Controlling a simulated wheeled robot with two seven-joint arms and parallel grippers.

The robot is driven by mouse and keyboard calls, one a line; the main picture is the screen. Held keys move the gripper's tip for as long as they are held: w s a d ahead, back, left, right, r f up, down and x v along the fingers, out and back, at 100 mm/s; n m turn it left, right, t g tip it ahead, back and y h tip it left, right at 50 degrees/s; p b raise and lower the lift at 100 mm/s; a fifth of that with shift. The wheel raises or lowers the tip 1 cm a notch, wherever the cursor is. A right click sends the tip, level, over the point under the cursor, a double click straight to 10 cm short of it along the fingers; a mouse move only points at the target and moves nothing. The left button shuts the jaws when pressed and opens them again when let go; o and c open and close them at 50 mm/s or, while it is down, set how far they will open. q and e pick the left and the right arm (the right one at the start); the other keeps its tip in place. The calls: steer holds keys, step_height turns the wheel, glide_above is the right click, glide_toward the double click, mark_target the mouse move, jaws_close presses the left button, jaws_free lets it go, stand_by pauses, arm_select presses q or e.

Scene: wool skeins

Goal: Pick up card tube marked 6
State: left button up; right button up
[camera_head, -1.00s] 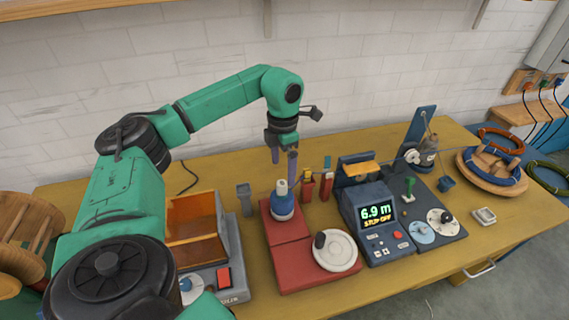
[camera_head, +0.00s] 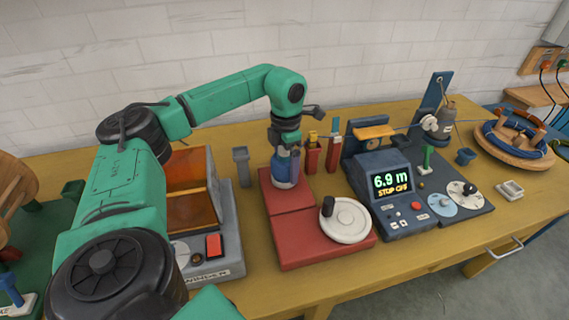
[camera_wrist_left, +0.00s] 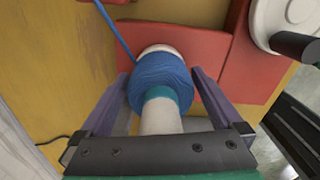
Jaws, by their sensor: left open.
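A pale card tube wound with blue wool (camera_head: 282,179) stands on the red winder (camera_head: 316,247) in the head view; no number 6 can be read on it. In the left wrist view the blue winding (camera_wrist_left: 160,82) and the tube's pale end (camera_wrist_left: 160,116) lie between my fingers. My left gripper (camera_head: 286,164) is open, pointing down with its purple fingers on either side of the tube. A gap shows beside the winding, and I cannot tell if either finger touches it. My right gripper is not in view.
A white disc with a dark knob (camera_head: 345,219) sits at the winder's right. A grey machine with an orange tray (camera_head: 192,200) stands left. A blue meter showing 6.9 m (camera_head: 390,185) stands right. Red posts (camera_head: 312,157) stand just behind the gripper.

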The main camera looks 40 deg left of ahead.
arm_select(q)
steer(key=shift+r, duration=0.2)
steer(key=c, duration=1.1)
steer(key=shift+o, duration=0.2)
steer(key=shift+r, duration=0.1)
